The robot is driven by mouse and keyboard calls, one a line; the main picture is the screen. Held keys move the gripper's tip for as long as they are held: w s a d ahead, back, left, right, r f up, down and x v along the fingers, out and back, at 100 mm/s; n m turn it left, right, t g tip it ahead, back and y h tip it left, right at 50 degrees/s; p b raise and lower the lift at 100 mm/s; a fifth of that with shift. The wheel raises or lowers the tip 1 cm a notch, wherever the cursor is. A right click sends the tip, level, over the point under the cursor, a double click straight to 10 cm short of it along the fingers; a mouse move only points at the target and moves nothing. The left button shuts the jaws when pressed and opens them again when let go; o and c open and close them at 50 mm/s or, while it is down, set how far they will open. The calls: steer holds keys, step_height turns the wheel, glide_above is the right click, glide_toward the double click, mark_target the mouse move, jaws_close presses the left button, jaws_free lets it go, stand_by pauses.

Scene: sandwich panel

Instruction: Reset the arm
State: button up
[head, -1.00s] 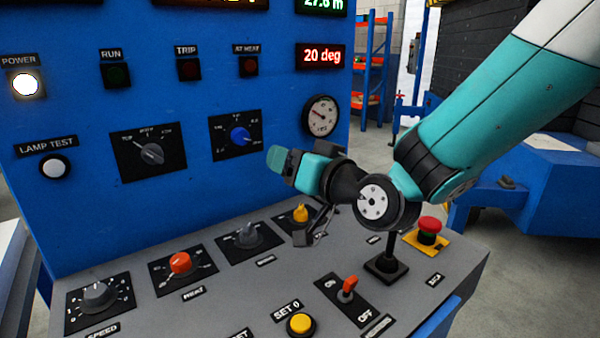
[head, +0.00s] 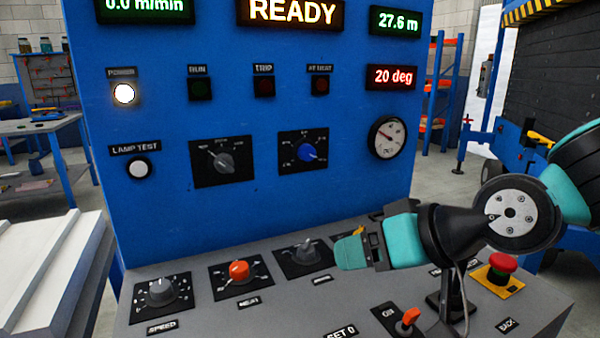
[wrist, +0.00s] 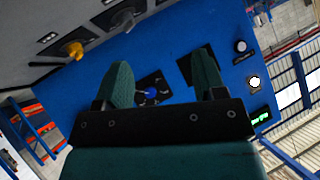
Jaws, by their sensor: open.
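My gripper (head: 362,247) is over the grey sloping desk of the panel, in front of the yellow knob, which it partly hides in the head view. In the wrist view my gripper (wrist: 163,85) shows its two green fingers apart with nothing between them in hold. Beyond the fingers are the blue upright panel and its blue knob (wrist: 149,92). The blue control panel (head: 260,110) stands upright behind the desk and shows READY.
On the desk are a speed knob (head: 160,292), an orange heat knob (head: 239,271), a grey knob (head: 307,252), an orange switch (head: 408,318) and a red emergency button (head: 502,263). A gauge (head: 387,137) is on the panel.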

steer(key=s+d+f+n+g+h, duration=0.1)
steer(key=s+d+g+h, duration=0.15)
steer(key=s, duration=0.45)
steer(key=s+d+f+n+g+h, duration=0.1)
steer(key=s+d+g, duration=0.25)
steer(key=s, duration=0.25)
step_height(320, 180, up, 19)
steer(key=g+p, duration=0.1)
steer(key=p, duration=1.8)
steer(key=shift+s+a, duration=0.35)
steer(key=shift+h, duration=0.25)
steer(key=shift+c, duration=0.2)
